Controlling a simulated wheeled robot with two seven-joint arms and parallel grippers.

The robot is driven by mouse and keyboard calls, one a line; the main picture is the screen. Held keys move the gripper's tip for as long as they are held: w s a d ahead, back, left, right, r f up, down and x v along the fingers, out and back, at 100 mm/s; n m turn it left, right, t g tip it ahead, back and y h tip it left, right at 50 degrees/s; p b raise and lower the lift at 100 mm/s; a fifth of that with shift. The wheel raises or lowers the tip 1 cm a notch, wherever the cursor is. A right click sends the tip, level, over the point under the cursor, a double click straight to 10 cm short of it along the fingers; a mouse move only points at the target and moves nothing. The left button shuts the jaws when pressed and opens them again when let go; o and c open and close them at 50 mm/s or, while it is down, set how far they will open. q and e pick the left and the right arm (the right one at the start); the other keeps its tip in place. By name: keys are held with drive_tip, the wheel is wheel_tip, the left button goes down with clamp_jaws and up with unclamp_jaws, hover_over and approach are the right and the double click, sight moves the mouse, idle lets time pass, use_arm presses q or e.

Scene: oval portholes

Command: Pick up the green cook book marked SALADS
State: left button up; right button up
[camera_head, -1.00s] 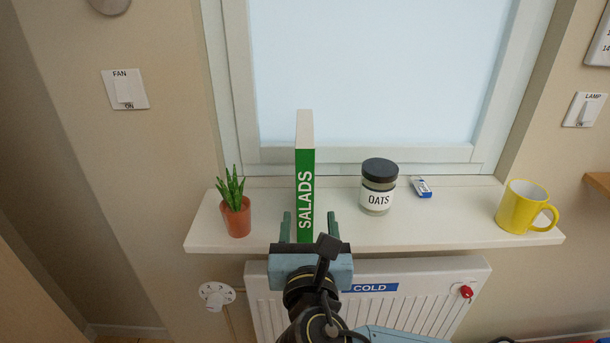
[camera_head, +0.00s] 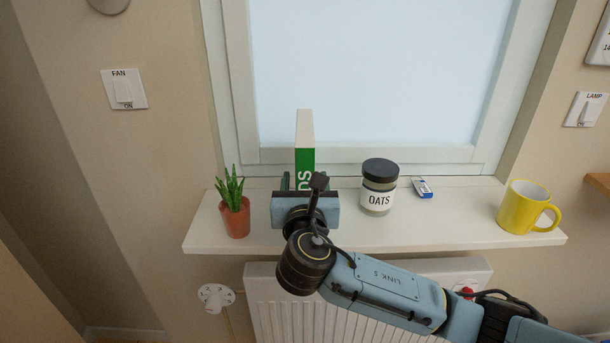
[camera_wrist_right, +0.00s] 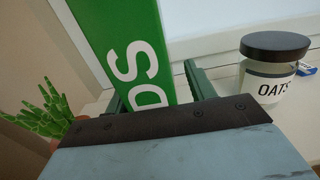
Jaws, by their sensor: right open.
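The green cook book (camera_head: 304,158) stands upright on the window sill, its white top edge showing. My right gripper (camera_head: 305,182) is in front of it and hides the lower part of its spine, so only the last letters of SALADS show. In the right wrist view the book (camera_wrist_right: 128,45) rises between the two green fingers of my right gripper (camera_wrist_right: 160,92). The fingers are open, one on each side of the book. A gap shows between the book and the right finger. My left gripper is not in view.
A potted plant (camera_head: 235,217) stands left of the book on the white sill (camera_head: 440,220). An OATS jar (camera_head: 379,187) stands close on the right, then a small blue and white box (camera_head: 422,187) and a yellow mug (camera_head: 525,207). The window is behind; a radiator (camera_head: 330,315) is below.

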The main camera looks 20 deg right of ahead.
clamp_jaws()
drive_tip(key=shift+r, duration=0.1)
idle(0.3)
